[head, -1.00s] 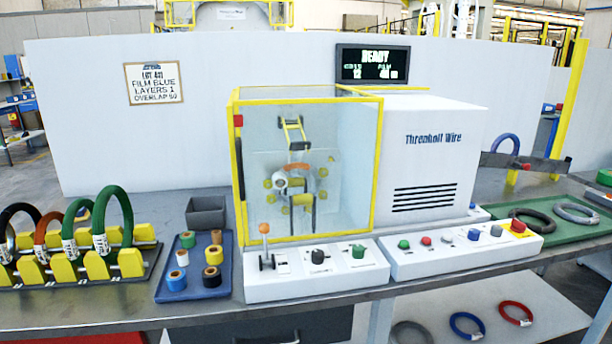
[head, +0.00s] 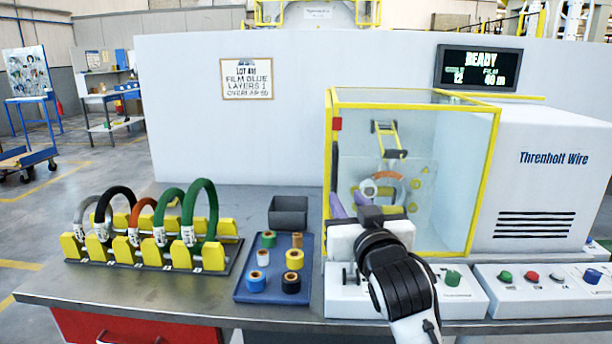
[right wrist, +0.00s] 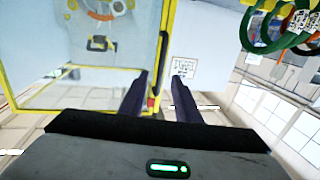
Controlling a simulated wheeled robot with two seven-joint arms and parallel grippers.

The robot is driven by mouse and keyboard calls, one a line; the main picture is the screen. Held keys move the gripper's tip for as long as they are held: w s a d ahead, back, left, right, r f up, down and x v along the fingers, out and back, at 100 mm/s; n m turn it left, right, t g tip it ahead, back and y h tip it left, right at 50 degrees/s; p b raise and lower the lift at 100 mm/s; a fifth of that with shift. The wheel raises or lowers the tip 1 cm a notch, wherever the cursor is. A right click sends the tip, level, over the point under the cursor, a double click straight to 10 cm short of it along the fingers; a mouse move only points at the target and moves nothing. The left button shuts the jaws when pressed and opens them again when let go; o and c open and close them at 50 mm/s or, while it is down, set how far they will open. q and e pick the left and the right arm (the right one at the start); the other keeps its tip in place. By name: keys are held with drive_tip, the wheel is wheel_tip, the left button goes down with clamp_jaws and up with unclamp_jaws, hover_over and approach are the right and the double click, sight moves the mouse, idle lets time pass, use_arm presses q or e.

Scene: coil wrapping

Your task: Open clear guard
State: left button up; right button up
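The clear guard (head: 455,150) is a transparent box with yellow edges over the winding fixture. It looks closed. A dark upright handle (head: 334,170) sits on its left front edge, under a red block (head: 337,124). My right gripper (head: 349,204) is in front of the guard's lower left corner. In the right wrist view its dark fingers (right wrist: 159,88) stand apart, with the yellow guard edge and a red part (right wrist: 151,104) seen between them, nearer the left finger. I cannot tell whether they touch. My left gripper is not in view.
A blue tray (head: 243,290) of tape rolls and a grey bin (head: 288,212) stand left of the guard. A rack (head: 150,262) of coils is farther left. The control panel (head: 345,304) lies below my right arm. The display (head: 479,67) reads READY.

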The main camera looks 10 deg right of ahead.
sight(335, 176)
drive_tip(key=w, duration=0.3)
drive_tip(key=w+r, duration=0.1)
drive_tip(key=w, duration=0.6)
drive_tip(key=shift+w+d+r+p, duration=0.2)
drive_tip(key=shift+w+d+p, duration=0.05)
drive_tip(key=shift+d+p, duration=0.05)
clamp_jaws()
